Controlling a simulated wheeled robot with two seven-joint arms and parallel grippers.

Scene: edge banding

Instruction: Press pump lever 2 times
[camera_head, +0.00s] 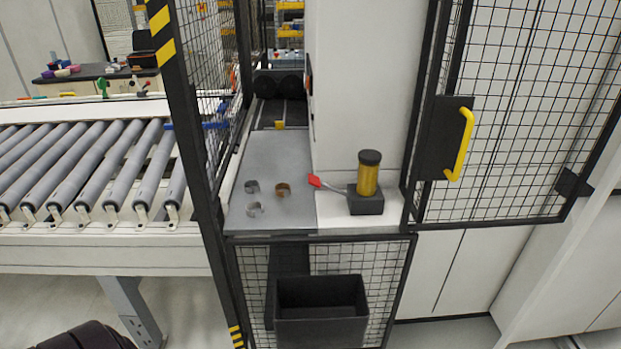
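The pump (367,180) stands on the light ledge to the right of the grey shelf plate. It has a black base, a yellow cylinder and a black cap. Its lever (322,184) sticks out to the left from the base and ends in a red tip, over the right edge of the plate. Nothing touches the lever. Neither gripper shows. A dark rounded part at the bottom left edge looks like part of my own body.
A black frame post (195,150) stands left, beside a roller conveyor (90,165). A mesh door (500,120) with a yellow handle (461,145) stands right.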

